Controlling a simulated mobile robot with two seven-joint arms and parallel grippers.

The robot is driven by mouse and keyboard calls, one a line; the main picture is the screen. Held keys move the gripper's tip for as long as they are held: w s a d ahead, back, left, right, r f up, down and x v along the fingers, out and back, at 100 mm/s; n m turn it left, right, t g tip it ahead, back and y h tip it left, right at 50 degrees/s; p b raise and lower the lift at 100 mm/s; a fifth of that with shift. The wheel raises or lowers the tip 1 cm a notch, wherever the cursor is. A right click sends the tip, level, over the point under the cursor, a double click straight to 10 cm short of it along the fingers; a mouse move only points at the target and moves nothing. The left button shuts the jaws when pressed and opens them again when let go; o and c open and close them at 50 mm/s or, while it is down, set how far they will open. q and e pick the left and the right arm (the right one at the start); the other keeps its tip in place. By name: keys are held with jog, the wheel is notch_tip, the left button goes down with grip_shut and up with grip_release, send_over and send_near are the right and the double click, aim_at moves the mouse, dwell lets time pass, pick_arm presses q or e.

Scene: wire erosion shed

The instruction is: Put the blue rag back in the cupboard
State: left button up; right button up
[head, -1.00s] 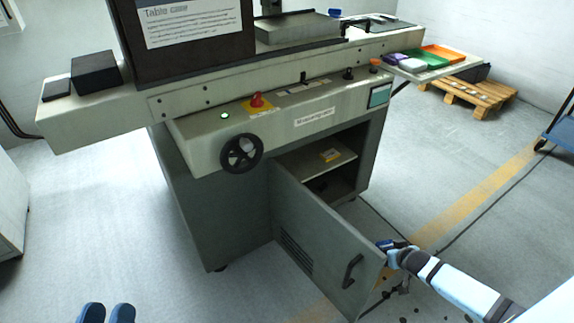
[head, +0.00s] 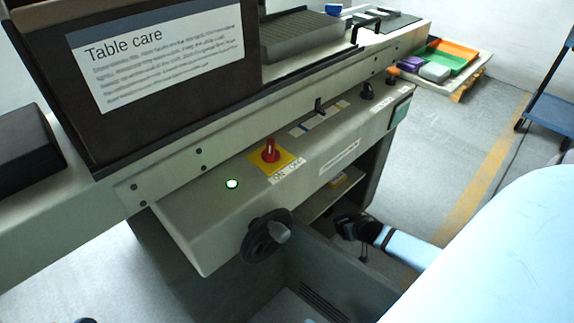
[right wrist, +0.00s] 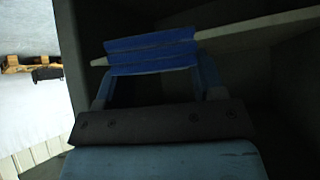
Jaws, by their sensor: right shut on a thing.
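The cupboard (head: 319,207) is the open compartment under the machine's control panel, with a pale shelf inside. Its grey door (head: 338,272) stands swung open toward me. My right gripper (head: 347,226) is at the cupboard opening, below the shelf's front edge in the head view. In the right wrist view, my right gripper (right wrist: 152,62) is shut on the blue rag (right wrist: 150,50), a folded, ridged strip across the fingertips. The pale shelf edge (right wrist: 258,31) shows just behind the rag; I cannot tell whether they touch. My left gripper is not in view.
A yellow item (head: 345,181) lies on the cupboard shelf. A black handwheel (head: 266,238) and a red switch (head: 270,150) project from the panel near the opening. Green and orange trays (head: 459,56) stand at the back right.

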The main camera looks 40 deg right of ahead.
jog(key=b, duration=0.6)
send_over(301, 210)
jog(key=s, duration=0.3)
jog(key=shift+w+d, duration=0.15)
jog(key=shift+d, duration=0.3)
jog(key=w+b, duration=0.1)
jog(key=w+a+f+b, duration=0.1)
jog(key=w, duration=0.1)
jog(key=shift+f, duration=0.15)
jog(key=shift+s+f, duration=0.1)
jog(key=shift+f, duration=0.1)
jog(key=shift+r, duration=0.15)
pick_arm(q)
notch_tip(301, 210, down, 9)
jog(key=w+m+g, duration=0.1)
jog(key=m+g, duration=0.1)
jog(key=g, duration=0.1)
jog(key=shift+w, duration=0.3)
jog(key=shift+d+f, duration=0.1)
pick_arm(e)
jog(key=o, duration=1.1)
jog(key=shift+c, duration=0.2)
